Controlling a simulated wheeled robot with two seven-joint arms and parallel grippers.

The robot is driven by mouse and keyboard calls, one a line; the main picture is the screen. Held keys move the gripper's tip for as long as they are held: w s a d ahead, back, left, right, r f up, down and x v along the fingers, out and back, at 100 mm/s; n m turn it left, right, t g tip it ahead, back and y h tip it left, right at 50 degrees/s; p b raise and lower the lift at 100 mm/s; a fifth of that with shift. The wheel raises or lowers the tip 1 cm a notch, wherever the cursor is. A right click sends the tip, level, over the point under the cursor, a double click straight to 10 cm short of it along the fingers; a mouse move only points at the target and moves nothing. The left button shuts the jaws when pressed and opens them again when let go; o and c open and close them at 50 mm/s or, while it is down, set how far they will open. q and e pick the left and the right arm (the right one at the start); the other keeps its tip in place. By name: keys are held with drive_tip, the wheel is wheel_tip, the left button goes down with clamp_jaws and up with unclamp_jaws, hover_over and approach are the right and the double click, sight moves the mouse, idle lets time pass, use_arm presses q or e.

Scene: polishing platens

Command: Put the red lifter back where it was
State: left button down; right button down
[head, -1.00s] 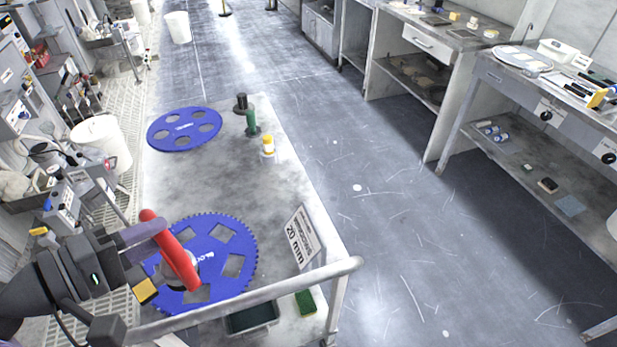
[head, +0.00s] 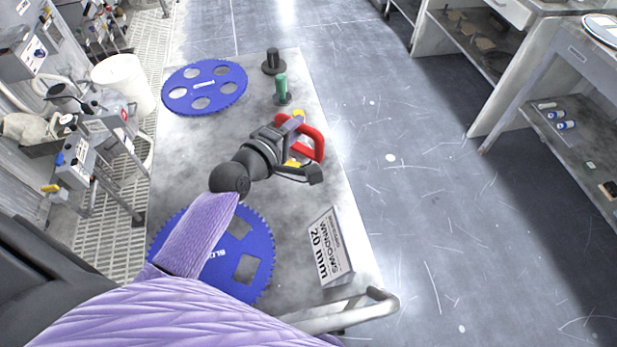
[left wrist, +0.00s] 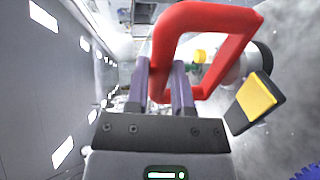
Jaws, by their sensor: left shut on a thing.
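My left gripper (head: 292,124) is shut on the red lifter (head: 318,148) and holds it over the right part of the cart top. The lifter is a bent red handle; its loop fills the upper middle of the left wrist view (left wrist: 245,45), with the gripper fingers (left wrist: 160,85) at its left side. A yellow and black pad (left wrist: 257,99) shows below the loop; I cannot tell whether it belongs to the lifter. The near blue platen (head: 255,235) lies partly under my arm. The far blue platen (head: 203,70) lies flat. My right gripper is out of view.
A green post (head: 281,86) and a black post (head: 273,62) stand behind the lifter. A yellow-topped thing is mostly hidden by my gripper. A "20 mm windows" sign (head: 328,247) and a rail (head: 335,316) are at the near right.

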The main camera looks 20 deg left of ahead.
use_arm(q)
wheel_tip(320, 180, down, 11)
drive_tip(key=b, duration=0.6)
drive_tip(key=shift+a+r, duration=0.1)
drive_tip(key=shift+r, duration=0.2)
drive_tip(key=shift+f, duration=0.1)
drive_tip(key=c, duration=0.9)
unclamp_jaws()
drive_tip(key=shift+f, duration=0.15)
drive_tip(key=o, duration=0.4)
drive_tip(key=shift+s+r, duration=0.25)
drive_tip(key=p+v, duration=0.2)
drive_tip(key=v, duration=0.9)
drive_tip(key=shift+s+p, duration=0.25)
drive_tip(key=shift+p, duration=0.05)
